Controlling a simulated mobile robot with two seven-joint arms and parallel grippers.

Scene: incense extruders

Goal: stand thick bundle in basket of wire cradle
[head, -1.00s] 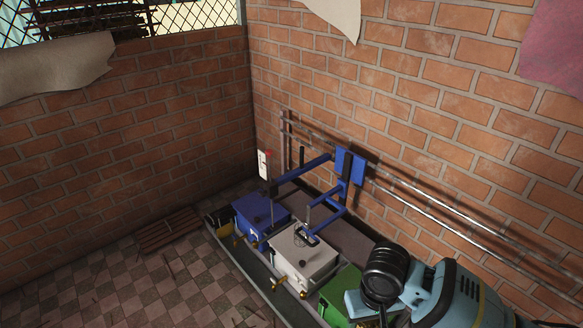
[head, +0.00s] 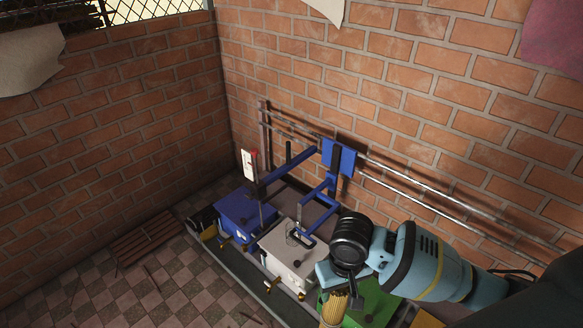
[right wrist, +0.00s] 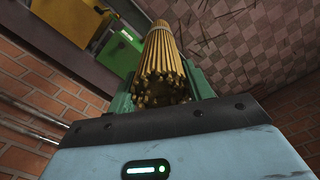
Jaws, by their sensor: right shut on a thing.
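The thick bundle (head: 334,308) of tan sticks shows at the lower edge of the head view, below my right gripper (head: 337,289). In the right wrist view the bundle (right wrist: 164,55) is between the green fingers, stick ends toward the camera, with a tie around it. My right gripper is shut on it. A small wire shape (head: 293,236), perhaps the wire cradle's basket, is over the white box (head: 292,258), left of my right gripper and apart from the bundle. Its details are too small to tell. My left gripper is not in view.
A blue box (head: 243,212) and a green box (head: 372,303) flank the white box. Blue arms (head: 290,164) and metal rails (head: 420,190) run along the brick wall behind. A wooden pallet (head: 147,243) lies on the open checkered floor at left.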

